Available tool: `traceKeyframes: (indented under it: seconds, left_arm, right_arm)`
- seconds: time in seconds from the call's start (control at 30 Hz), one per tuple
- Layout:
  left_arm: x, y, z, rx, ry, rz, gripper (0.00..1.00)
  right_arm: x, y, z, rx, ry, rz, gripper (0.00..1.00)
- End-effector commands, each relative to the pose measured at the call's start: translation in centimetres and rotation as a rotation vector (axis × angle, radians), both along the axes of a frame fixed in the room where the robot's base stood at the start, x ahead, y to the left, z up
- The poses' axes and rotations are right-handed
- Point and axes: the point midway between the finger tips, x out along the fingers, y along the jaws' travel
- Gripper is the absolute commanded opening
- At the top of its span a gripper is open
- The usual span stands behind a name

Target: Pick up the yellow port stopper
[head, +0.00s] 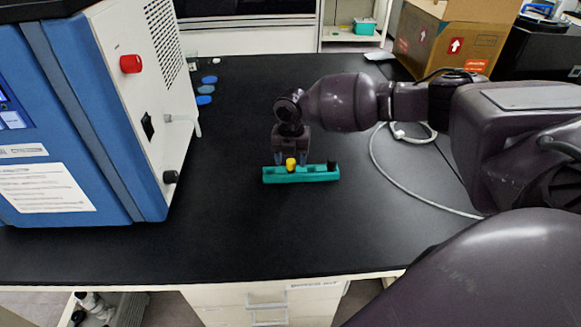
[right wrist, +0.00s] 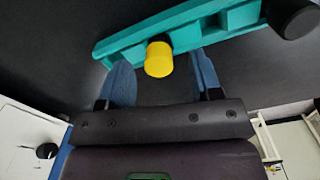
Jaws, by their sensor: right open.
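The yellow port stopper (head: 291,164) sits in a teal holder (head: 315,175) on the black bench. In the right wrist view the yellow stopper (right wrist: 159,59) shows between the fingers, near their tips, with the teal holder (right wrist: 240,20) beyond it. My right gripper (head: 291,158) is just behind the holder, pointing down, its blue fingers apart on either side of the stopper. It is open, and I see no finger touching the stopper. A black stopper (head: 332,165) stands at the holder's right end. My left gripper is not in view.
A blue and white freeze dryer (head: 150,110) stands on the left, with a red knob (head: 131,64) and black fittings on its side. Blue discs (head: 206,89) lie behind it. A white cable (head: 400,183) curves across the right. The bench in front of the holder is clear.

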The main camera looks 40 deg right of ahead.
Motion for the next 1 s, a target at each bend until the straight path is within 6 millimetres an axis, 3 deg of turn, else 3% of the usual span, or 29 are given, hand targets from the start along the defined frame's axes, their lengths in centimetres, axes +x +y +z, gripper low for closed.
traceKeyframes:
  seconds: [0.1,0.37,0.73,1.0]
  left_arm:
    - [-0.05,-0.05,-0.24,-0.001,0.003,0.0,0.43]
    - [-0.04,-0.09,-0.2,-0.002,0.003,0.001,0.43]
    - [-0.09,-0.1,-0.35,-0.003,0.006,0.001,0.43]
    - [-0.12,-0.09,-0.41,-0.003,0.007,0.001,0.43]
  right_arm:
    - [0.01,0.05,-1.49,0.0,0.001,0.0,0.59]
    - [0.03,0.03,-1.66,0.0,-0.001,0.0,0.59]
    - [0.03,0.04,-1.64,0.001,-0.001,0.0,0.02]
    - [0.03,0.04,-1.6,0.0,-0.001,0.0,0.0]
